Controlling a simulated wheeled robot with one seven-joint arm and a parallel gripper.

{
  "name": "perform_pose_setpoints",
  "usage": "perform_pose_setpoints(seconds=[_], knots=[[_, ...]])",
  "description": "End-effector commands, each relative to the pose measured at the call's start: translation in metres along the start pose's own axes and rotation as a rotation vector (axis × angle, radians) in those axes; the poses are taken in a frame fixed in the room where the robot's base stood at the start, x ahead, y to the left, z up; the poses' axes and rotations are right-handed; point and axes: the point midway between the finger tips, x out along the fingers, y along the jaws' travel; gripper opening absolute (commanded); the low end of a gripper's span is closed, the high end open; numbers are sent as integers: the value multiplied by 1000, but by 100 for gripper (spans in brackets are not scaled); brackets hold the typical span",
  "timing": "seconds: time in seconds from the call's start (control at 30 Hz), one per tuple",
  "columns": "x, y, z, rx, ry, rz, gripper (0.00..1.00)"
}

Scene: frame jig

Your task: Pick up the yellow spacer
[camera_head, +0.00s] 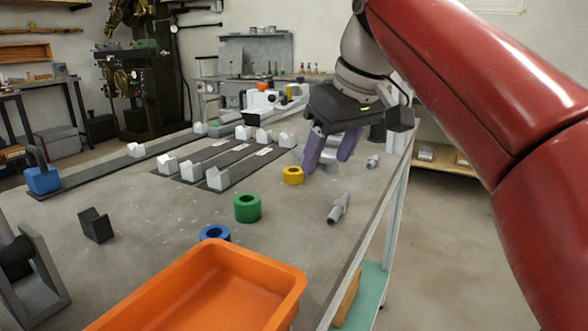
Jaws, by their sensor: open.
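The left finger appears close to the spacer's right side. I cannot tell whether they touch.
Grey stepped shafts (338,208) lie to the right, near the bench edge. White V-blocks (217,178) on dark strips stand to the left.

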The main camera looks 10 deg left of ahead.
Motion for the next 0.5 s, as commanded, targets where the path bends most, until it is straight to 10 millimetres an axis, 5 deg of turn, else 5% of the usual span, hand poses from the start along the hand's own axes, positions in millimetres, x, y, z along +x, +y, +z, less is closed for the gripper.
perform_pose_setpoints(seconds=[0.2, 0.5], knots=[[14, 0, -38, -3, -1, -2, 57], [24, -1, -60, -3, -1, -3, 57]])
